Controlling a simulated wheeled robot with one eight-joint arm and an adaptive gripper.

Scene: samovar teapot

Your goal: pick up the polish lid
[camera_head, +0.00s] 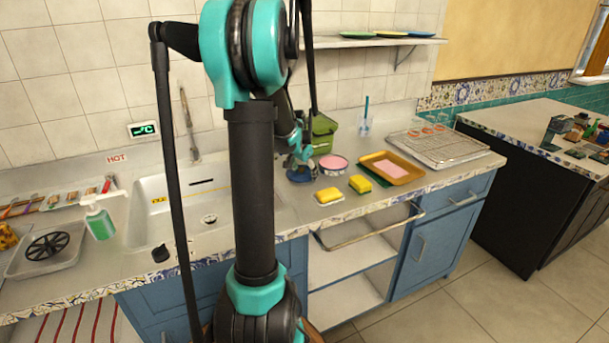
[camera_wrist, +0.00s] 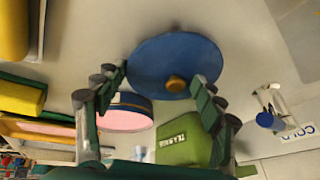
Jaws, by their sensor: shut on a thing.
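The polish lid is a round blue disc with a small orange-brown knob. In the wrist view the lid (camera_wrist: 150,58) sits between the two fingers of my gripper (camera_wrist: 162,84), which is shut on it. In the head view my gripper (camera_head: 299,160) is over the counter right of the sink, with the blue lid (camera_head: 300,176) at its tips, partly hidden by the gripper. I cannot tell whether the lid touches the counter. A round tin with pink contents (camera_head: 333,162) stands just right of it; it also shows in the wrist view (camera_wrist: 124,118).
A green box (camera_head: 322,132) stands behind the gripper. An orange tray with a pink cloth (camera_head: 405,171) and a wire rack (camera_head: 440,147) are to the right. The sink (camera_head: 150,220) is left.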

